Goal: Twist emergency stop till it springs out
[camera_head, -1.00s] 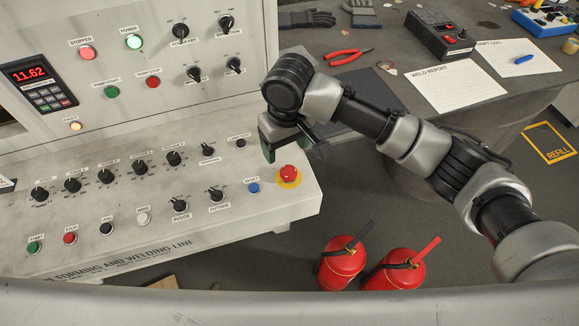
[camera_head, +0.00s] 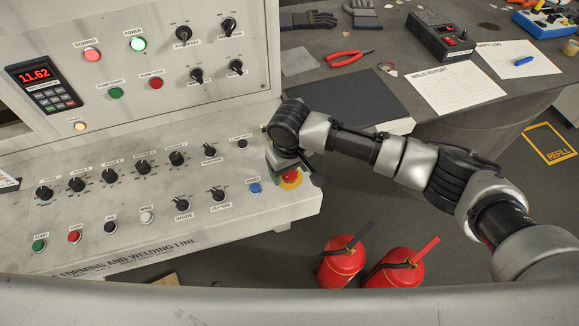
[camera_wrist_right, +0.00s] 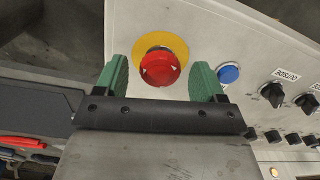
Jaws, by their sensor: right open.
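The emergency stop is a red mushroom button (camera_head: 291,176) on a yellow round plate (camera_head: 292,184) at the right end of the sloped console. In the head view my right gripper partly covers it. In the right wrist view the red button (camera_wrist_right: 160,67) sits between and just beyond the two green fingers of my right gripper (camera_wrist_right: 162,78), on its yellow plate (camera_wrist_right: 172,42). The gripper is open, with a gap to the button on each side. I cannot tell how far the fingertips are from the panel. My left gripper is not in view.
A blue button (camera_head: 254,188) is close beside the emergency stop, and it shows in the wrist view (camera_wrist_right: 229,73). Several black knobs line the console (camera_head: 215,235). Two red extinguishers (camera_head: 342,262) stand on the floor. A table with papers (camera_head: 455,88) is behind my right arm.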

